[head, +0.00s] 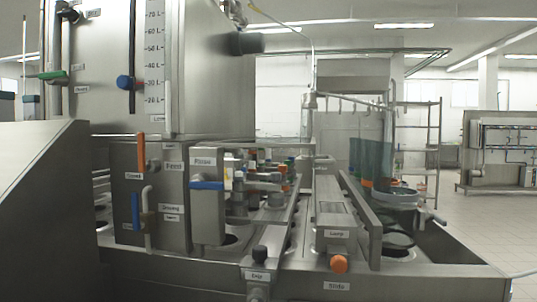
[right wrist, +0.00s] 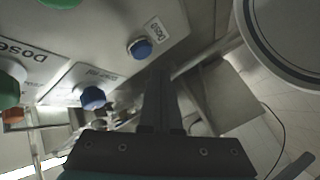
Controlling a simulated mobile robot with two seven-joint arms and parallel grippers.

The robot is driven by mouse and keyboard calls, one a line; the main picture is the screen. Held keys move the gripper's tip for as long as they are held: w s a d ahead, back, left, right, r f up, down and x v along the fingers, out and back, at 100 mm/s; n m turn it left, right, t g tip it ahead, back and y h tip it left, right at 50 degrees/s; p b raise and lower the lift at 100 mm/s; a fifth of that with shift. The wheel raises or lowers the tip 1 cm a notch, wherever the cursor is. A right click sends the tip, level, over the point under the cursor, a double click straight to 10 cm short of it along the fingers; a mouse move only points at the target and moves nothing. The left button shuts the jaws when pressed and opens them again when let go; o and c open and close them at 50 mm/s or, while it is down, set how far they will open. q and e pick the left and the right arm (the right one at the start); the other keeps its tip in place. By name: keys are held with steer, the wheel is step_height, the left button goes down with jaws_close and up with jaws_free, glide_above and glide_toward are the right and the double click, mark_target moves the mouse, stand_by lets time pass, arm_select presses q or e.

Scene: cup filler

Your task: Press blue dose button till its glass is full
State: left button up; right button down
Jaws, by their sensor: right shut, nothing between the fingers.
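In the right wrist view my right gripper (right wrist: 160,72) is shut and empty. A round blue button (right wrist: 142,47) sits just above and left of its fingertips in the picture, on a light panel beside a label reading "Dose". A second blue knob (right wrist: 93,97) is further left, by another label. Whether the fingertips touch the nearer button cannot be told; they look a little apart. I cannot make out a glass or its fill level for certain. Tall, dark translucent cylinders (head: 366,160) stand at the right of the machine in the head view. My left gripper is not in view.
Green knobs (right wrist: 8,90) lie at the left of the wrist view. A large round rim (right wrist: 285,62) fills its upper right. The steel machine (head: 205,70) carries blue and orange levers in the head view. The floor (head: 455,215) at right is largely open.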

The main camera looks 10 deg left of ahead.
steer(key=shift+s+p, duration=0.85)
steer(key=shift+s, duration=1.5)
